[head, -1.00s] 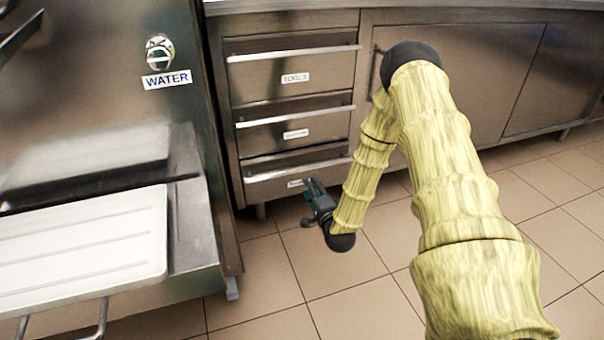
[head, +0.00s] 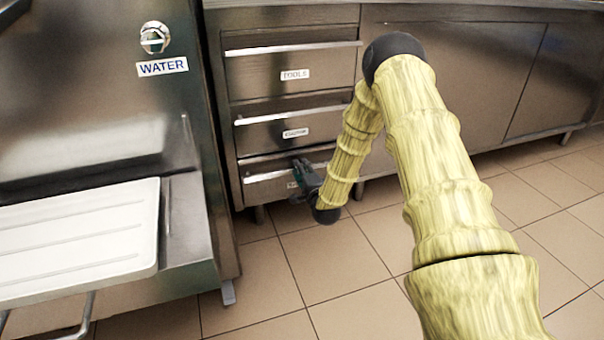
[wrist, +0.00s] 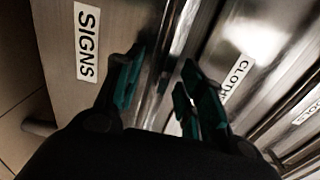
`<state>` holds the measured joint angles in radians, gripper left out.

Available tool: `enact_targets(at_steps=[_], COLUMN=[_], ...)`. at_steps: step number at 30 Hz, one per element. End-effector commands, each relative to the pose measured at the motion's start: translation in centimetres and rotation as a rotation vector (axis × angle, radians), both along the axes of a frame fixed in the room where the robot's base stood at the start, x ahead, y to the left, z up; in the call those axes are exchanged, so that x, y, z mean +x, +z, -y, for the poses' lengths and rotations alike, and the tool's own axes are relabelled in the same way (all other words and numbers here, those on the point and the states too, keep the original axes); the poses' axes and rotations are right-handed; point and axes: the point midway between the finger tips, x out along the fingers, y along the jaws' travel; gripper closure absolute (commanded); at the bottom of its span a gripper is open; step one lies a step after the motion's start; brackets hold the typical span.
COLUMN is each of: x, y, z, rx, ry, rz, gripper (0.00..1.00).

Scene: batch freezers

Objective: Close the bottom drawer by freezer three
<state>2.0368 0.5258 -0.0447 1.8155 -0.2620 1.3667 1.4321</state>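The bottom drawer (head: 262,188) is the lowest of a stack of three steel drawers. In the wrist view its front (wrist: 62,62) carries a label reading SIGNS (wrist: 87,42). In the head view its handle bar runs across the top of the front, and I cannot tell how far it stands out. My gripper (head: 303,174) is low at the right part of this drawer front and hides part of it. In the wrist view my gripper (wrist: 160,90) is open, its teal-padded fingers apart on either side of a bright metal edge or bar. Contact cannot be told.
Above are the middle drawer (head: 262,136), labelled CLOTHS in the wrist view, and the TOOLS drawer (head: 260,75). A steel machine with a WATER label (head: 162,67) and a white tray (head: 80,240) stand left. Steel cabinets (head: 480,70) extend right. The tiled floor (head: 340,265) is clear.

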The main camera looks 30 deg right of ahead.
Motion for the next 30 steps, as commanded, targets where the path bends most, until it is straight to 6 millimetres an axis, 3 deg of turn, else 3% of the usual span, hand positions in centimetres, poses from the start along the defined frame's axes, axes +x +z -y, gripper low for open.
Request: enact_targets(at_steps=[8,14,23,30], x=[0.1,0.0,0.2,1.9], y=[0.0,0.0,0.0,0.1], z=[0.0,0.1,0.1,0.5], rx=[0.000,0.000,0.001,0.002], ry=[0.000,-0.001,-0.001,-0.001], rz=[0.000,0.000,-0.001,0.001], gripper=[0.63,0.99,1.00,1.00])
